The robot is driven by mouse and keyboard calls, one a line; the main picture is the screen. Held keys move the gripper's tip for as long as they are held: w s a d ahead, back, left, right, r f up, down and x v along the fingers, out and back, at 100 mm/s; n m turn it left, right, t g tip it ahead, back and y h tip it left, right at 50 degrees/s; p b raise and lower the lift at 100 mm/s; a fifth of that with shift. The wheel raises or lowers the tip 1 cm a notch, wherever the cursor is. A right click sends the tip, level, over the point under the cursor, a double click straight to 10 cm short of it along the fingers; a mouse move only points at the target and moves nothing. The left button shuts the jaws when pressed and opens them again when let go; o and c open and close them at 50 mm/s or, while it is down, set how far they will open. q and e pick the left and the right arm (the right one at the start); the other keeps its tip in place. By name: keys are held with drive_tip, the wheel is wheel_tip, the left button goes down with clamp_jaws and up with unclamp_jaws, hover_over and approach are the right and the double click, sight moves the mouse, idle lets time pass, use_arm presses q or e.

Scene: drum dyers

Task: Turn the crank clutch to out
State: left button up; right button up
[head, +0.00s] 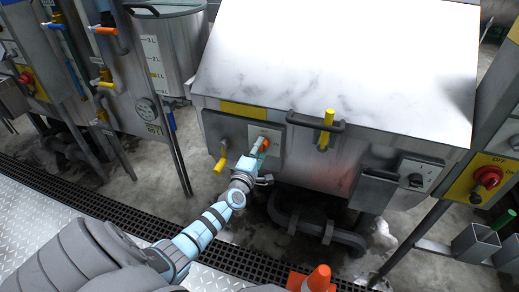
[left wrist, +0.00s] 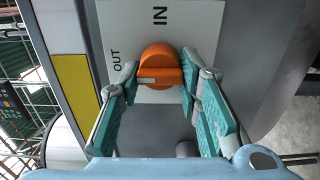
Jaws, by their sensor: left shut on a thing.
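The crank clutch is an orange knob (head: 263,143) on a pale plate (head: 273,132) on the front of the steel drum machine. In the left wrist view the knob (left wrist: 157,62) has a pale line on its face, and the plate (left wrist: 195,22) reads IN and OUT. The line lies level in that picture, on the side of the knob toward OUT. My left gripper (head: 257,154) is shut on the knob, with one teal finger on each side in the left wrist view (left wrist: 157,88). The fingertips partly hide the knob's edges. My right gripper is not in view.
A yellow crank handle (head: 221,160) sticks out left of the knob. A black lid handle with a yellow grip (head: 327,131) is to the right. A black knob (head: 416,180) and a red switch (head: 487,178) are farther right. An orange cone (head: 319,278) stands below.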

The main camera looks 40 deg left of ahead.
use_arm(q)
drive_tip(key=shift+f, duration=0.1)
drive_tip(key=o, duration=1.1)
drive_tip(key=shift+o, duration=0.2)
drive_tip(key=shift+s, duration=0.1)
drive_tip(key=v, duration=1.1)
drive_tip(key=shift+s+d, duration=0.2)
drive_tip(key=shift+s, duration=0.15)
